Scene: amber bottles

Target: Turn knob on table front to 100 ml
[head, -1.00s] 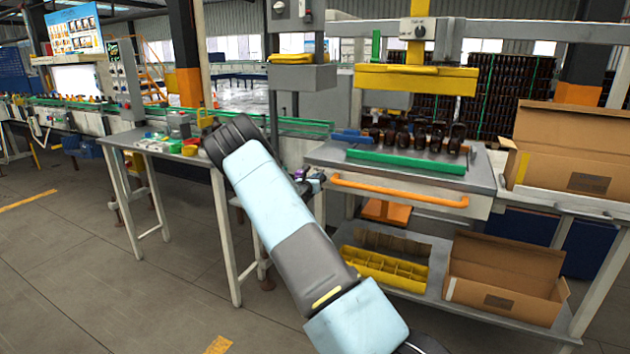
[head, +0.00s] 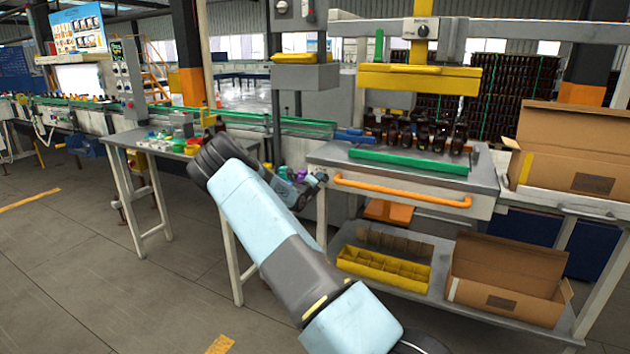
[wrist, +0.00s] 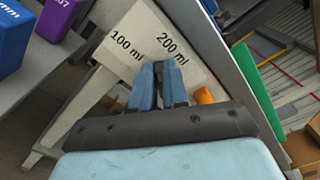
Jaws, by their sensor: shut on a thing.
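The front panel of the filling table (wrist: 103,62) carries the printed marks "100 ml" and "200 ml" in the wrist view. My gripper (wrist: 159,70) is at this panel, its two blue-grey fingers close together between the two marks and nearer to "200 ml". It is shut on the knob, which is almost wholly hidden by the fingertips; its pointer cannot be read. In the head view my gripper (head: 318,181) reaches the left end of the table front, left of the orange handle (head: 400,192).
Purple (wrist: 58,15) and blue (wrist: 12,38) blocks sit left of the panel. Amber bottles (head: 420,133) stand on the table behind a green bar (head: 408,162). Open cardboard boxes (head: 510,280) and a yellow divided tray (head: 383,268) are at the right and below.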

